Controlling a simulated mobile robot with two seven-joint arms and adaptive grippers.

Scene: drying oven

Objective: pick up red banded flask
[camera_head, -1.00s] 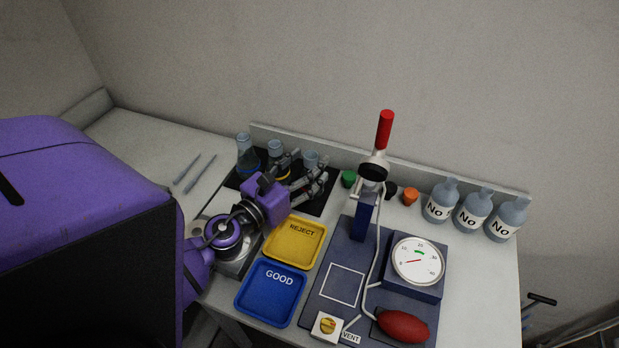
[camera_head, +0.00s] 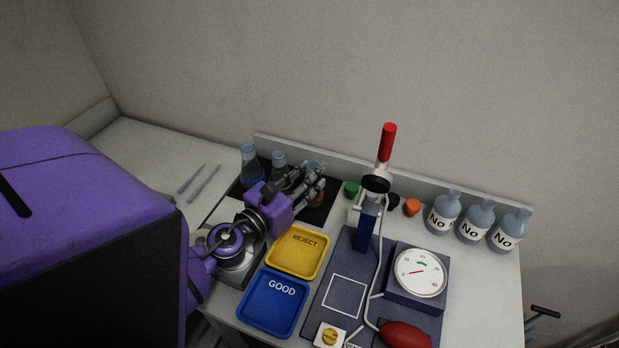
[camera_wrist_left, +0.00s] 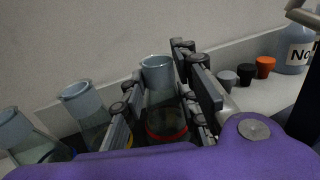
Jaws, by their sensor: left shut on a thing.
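The red banded flask (camera_wrist_left: 166,124) stands on the dark mat (camera_head: 315,214) between the fingers of my left gripper (camera_wrist_left: 165,100). Its clear neck rises between the fingers, and its red band shows low on the body in the left wrist view. In the head view my left gripper (camera_head: 306,184) is at the right end of the flask row and mostly hides this flask (camera_head: 316,166). The gripper is shut on the flask. Two more flasks stand to its left: a blue banded one (camera_head: 250,168) and a yellow banded one (camera_head: 279,163). My right gripper is not in view.
A yellow REJECT tray (camera_head: 298,252) and a blue GOOD tray (camera_head: 273,302) lie in front. A press-like stand with a red handle (camera_head: 387,143) and a gauge (camera_head: 420,272) are at right. Coloured stoppers (camera_head: 412,207) and several labelled bottles (camera_head: 476,221) line the back.

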